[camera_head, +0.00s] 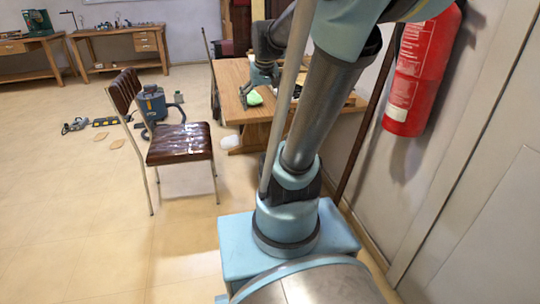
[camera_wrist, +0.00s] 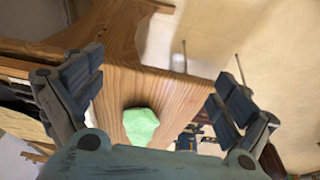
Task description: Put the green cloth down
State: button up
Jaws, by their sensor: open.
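The green cloth (camera_wrist: 141,125) lies as a small crumpled patch on the wooden table (camera_wrist: 180,92), near the table's edge. In the head view the cloth (camera_head: 254,98) shows on the table top (camera_head: 232,78), just below my gripper (camera_head: 250,90). In the wrist view my gripper (camera_wrist: 155,95) has its two fingers spread wide, with the cloth between and apart from them. My gripper is open and holds nothing. Part of the table is hidden behind my arm in the head view.
A brown chair (camera_head: 180,143) stands left of the table, with a blue vacuum-like canister (camera_head: 152,103) behind it. A red fire extinguisher (camera_head: 420,75) hangs on the right wall. Workbenches (camera_head: 120,35) stand at the back left. The floor at left front is clear.

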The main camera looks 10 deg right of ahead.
jog(key=s+f, duration=0.5)
jog(key=s, duration=0.3)
jog(key=s+a+f+g, duration=0.1)
jog(key=s+f, duration=0.5)
jog(key=s, duration=0.3)
jog(key=shift+f, duration=0.25)
jog(key=shift+a, duration=0.1)
jog(key=shift+w+f, duration=0.2)
jog(key=shift+w, duration=0.2)
